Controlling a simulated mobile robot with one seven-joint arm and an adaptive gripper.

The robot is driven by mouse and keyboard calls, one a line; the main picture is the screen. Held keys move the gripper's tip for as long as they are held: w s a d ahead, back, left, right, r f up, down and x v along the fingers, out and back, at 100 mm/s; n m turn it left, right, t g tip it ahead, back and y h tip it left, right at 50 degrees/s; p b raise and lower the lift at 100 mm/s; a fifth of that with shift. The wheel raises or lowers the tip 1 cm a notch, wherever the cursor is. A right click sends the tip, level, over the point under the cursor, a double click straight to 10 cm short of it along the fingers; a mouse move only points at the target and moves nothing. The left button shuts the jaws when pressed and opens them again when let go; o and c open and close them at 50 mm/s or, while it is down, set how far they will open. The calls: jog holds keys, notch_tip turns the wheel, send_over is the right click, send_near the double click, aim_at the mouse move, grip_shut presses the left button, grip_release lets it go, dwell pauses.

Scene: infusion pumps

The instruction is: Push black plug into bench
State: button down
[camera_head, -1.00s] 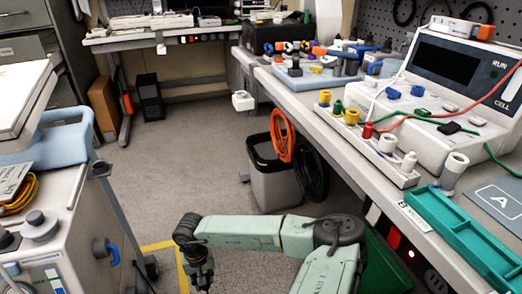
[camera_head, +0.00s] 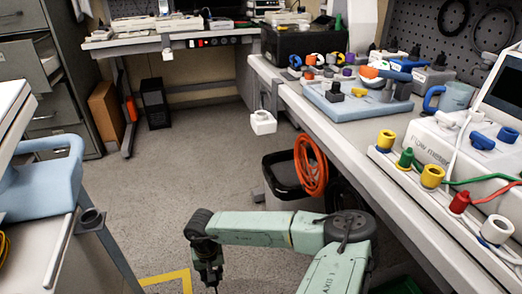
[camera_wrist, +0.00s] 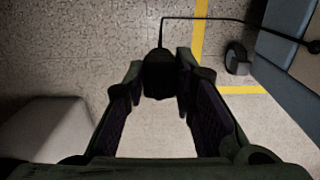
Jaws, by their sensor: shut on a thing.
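My gripper (camera_head: 209,270) hangs low over the floor at the bottom middle of the head view, pointing down. In the wrist view, the fingers of my gripper (camera_wrist: 160,80) are shut on a black plug (camera_wrist: 158,76), held at the fingertips. A thin dark line, perhaps its cable, runs up from it and off to the right. The right-hand bench (camera_head: 348,152) stands right of my arm. A far bench (camera_head: 172,40) with a row of black and red sockets (camera_head: 212,41) along its front crosses the back. The plug is apart from both benches.
A bin (camera_head: 282,178) with an orange cable coil (camera_head: 311,165) stands under the right bench. A cart with a blue handle (camera_head: 50,175) stands at left. A black box (camera_head: 154,102) is on the floor below the far bench. Open floor (camera_head: 195,150) lies between.

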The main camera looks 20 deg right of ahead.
jog(key=shift+s, duration=0.1)
dwell(0.3)
notch_tip(320, 180, down, 10)
jog(key=s, duration=0.2)
jog(key=shift+s+d+f, duration=0.1)
jog(key=shift+s+d, duration=0.05)
jog(key=shift+s, duration=0.05)
